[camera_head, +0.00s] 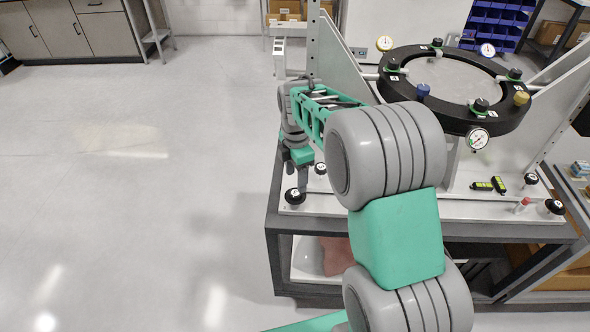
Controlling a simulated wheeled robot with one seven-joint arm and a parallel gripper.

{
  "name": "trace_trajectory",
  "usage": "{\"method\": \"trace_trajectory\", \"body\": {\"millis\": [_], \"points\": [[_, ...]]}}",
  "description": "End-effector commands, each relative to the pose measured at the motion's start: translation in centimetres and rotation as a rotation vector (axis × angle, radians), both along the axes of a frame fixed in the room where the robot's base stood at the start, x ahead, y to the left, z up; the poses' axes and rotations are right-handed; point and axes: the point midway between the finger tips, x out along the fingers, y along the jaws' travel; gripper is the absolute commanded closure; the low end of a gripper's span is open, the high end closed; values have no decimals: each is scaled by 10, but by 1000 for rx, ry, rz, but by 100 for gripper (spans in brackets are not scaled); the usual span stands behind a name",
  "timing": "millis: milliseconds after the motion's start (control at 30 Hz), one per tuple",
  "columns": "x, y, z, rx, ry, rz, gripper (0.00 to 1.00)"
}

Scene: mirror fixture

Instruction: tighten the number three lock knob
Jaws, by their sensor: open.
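A black ring (392,92) on a white fixture carries several black knobs with green collars, one at its front right (480,105). Small white tags mark the ring; their numbers are too small to read. Black round knobs also sit on the white base plate, at the front left (294,196), behind it (320,169), at the right (531,179) and at the front right corner (555,206). I cannot tell which knob is number three. My gripper (303,187) is open, pointing down, just above and beside the front left base knob. Contact cannot be judged.
My arm crosses in front of the fixture and hides part of the ring and base. Dial gauges (478,139), a blue knob (423,90) and a yellow knob (521,98) stand around the ring. The floor (130,200) at left is clear.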

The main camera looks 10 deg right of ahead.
Motion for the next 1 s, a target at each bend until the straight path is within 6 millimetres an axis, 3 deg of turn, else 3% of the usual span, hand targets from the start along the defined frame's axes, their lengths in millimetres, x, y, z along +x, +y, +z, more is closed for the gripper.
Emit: {"method": "trace_trajectory", "body": {"millis": [33,167,400,600,867,1000], "points": [[6,0,7,0,-2,54,43],[10,0,-1,1,-3,114,43],[9,0,-45,0,-2,112,43],[10,0,-69,0,-7,110,43],[10,0,-71,0,-9,110,44],[10,0,-71,0,-9,110,55]]}}
